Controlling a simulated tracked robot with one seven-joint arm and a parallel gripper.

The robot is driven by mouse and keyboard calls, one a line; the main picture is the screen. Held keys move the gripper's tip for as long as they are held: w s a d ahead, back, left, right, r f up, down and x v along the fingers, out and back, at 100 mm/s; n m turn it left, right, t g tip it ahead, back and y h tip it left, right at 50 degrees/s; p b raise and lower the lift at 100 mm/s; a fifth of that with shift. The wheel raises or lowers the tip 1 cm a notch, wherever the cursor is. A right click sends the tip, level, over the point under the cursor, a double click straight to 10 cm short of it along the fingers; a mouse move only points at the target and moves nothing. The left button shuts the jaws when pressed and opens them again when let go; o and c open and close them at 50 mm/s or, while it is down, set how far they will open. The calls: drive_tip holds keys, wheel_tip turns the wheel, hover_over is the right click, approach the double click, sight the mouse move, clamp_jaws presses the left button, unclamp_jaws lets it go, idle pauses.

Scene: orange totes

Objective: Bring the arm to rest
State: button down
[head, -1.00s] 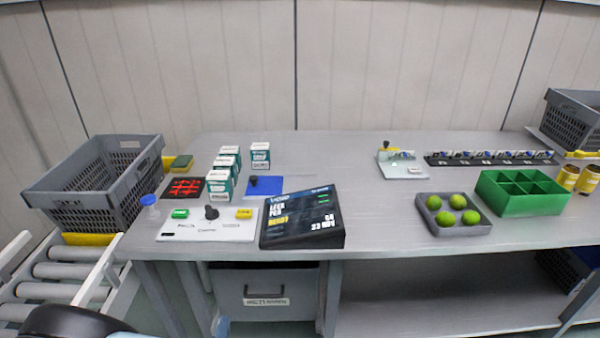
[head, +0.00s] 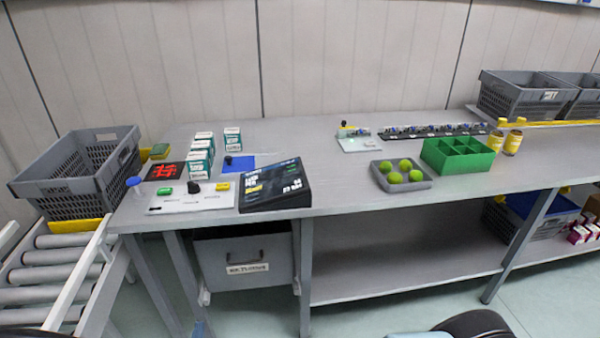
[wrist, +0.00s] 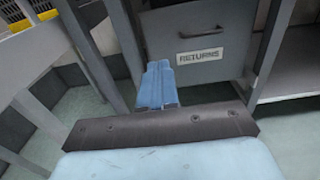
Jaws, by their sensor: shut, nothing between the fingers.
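My gripper (wrist: 158,82) shows in the wrist view with its blue fingers together and nothing between them. It points toward the floor-level space in front of the bench, beside the grey returns drawer (wrist: 202,30). The fingers look apart from the drawer, though the gap is hard to judge. In the head view the same drawer (head: 245,255) hangs under the left part of the bench. A small blue patch at the lower left edge there may be my gripper; most of the arm is out of frame.
The grey bench (head: 330,150) carries a control panel (head: 190,197), a dark display (head: 275,187), several white-and-teal boxes, a tray of green balls (head: 400,175) and a green divided box (head: 457,155). A grey crate (head: 75,185) and roller conveyor (head: 55,272) stand left. Floor in front is open.

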drive_tip(key=w+d+r+m+g+h, duration=0.4)
drive_tip(key=w+d+r+m+h, duration=0.2)
drive_tip(key=w+d+r+m, duration=0.35)
drive_tip(key=w+d+r+m+g+h, duration=0.4)
drive_tip(key=w+d+r+m+h, duration=0.25)
drive_tip(key=d+r, duration=0.5)
drive_tip(key=s+d+r+m+g+y, duration=0.2)
drive_tip(key=d+r+m+g, duration=0.2)
drive_tip(key=d+r+m, duration=0.45)
drive_tip(key=s+d+r+m+g+y, duration=0.2)
drive_tip(key=d+r+m+g, duration=0.25)
drive_tip(key=d+r, duration=0.65)
drive_tip(key=s+d+r+m+t+y, duration=0.4)
drive_tip(key=s+d+r+m, duration=0.4)
drive_tip(key=s, duration=0.4)
wheel_tip(320, 180, up, 2)
drive_tip(key=shift+s+d+m+y, duration=0.3)
drive_tip(key=shift+d+m+y, duration=0.1)
drive_tip(key=shift+d+y, duration=0.4)
